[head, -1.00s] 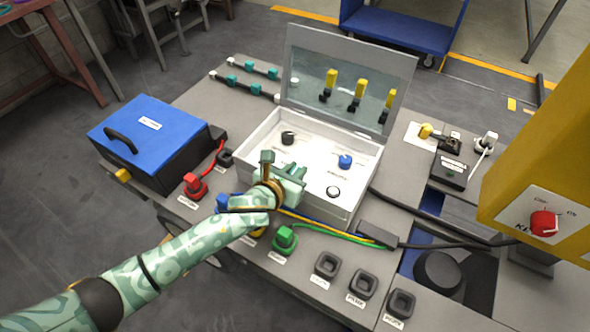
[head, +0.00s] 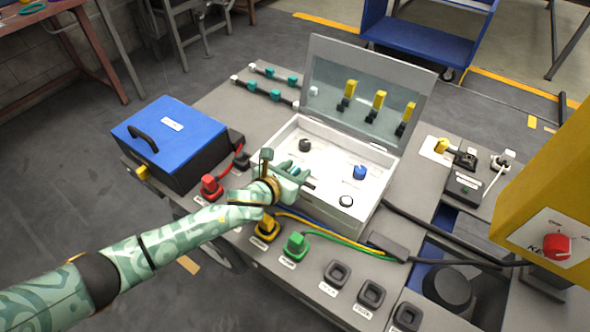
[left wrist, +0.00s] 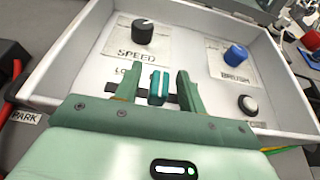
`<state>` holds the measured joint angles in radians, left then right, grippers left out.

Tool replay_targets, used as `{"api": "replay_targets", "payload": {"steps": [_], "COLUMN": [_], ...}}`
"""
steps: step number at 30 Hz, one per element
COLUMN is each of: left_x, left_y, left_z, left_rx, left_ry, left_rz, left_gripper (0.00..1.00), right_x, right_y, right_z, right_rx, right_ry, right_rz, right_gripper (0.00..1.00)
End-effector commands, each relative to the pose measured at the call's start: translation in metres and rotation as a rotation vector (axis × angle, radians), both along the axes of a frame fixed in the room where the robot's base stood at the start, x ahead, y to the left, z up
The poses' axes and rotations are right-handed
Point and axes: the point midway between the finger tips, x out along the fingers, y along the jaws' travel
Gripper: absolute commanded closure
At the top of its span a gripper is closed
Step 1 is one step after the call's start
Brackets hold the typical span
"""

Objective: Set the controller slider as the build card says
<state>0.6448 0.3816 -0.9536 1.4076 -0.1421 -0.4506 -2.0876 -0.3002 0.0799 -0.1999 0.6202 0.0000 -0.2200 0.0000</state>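The open white controller box (head: 375,200) stands on the grey bench. In the left wrist view its panel carries a teal slider knob (left wrist: 159,86) on a dark track, with a label starting "LO" beside it. My left gripper (left wrist: 156,80) is open, with one finger on each side of the knob and small gaps visible. It also shows in the head view (head: 300,172), reaching over the box's front left part and hiding the slider. A black SPEED knob (left wrist: 143,31), a blue knob (left wrist: 236,56) and a white button (left wrist: 248,105) surround it. I cannot identify the build card. My right gripper is out of view.
The raised lid (head: 420,88) stands behind the box. A blue case (head: 170,130) is at left. Red (head: 211,186), yellow (head: 267,227) and green (head: 295,244) connectors line the bench front. A yellow housing with a red switch (head: 556,246) is at right.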

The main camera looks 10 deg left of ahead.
Motion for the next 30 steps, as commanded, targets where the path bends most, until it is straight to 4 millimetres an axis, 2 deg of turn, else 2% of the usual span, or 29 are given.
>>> {"api": "replay_targets", "payload": {"steps": [4,7,15,21,25,30], "left_x": [-0.003,-0.014,-0.073,-0.112,-0.128,-0.136], "left_y": [0.002,0.007,0.035,0.055,0.062,0.066], "left_z": [0.003,0.010,0.041,0.056,0.061,0.063], "left_rx": [0.000,0.000,0.002,0.002,0.001,-0.001], "left_ry": [-0.001,-0.001,-0.002,-0.001,0.000,0.000], "left_rz": [0.000,0.000,-0.001,-0.001,0.000,0.000], "left_gripper": [0.60,0.60,0.60,0.60,0.60,0.60], "right_x": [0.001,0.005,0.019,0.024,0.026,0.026], "right_y": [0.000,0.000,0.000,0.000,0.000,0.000], "right_z": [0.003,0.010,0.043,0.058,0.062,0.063], "right_rx": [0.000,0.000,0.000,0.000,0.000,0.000], "right_ry": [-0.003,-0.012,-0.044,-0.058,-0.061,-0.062], "right_rz": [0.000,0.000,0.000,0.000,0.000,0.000], "right_gripper": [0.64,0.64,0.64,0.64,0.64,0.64]}}
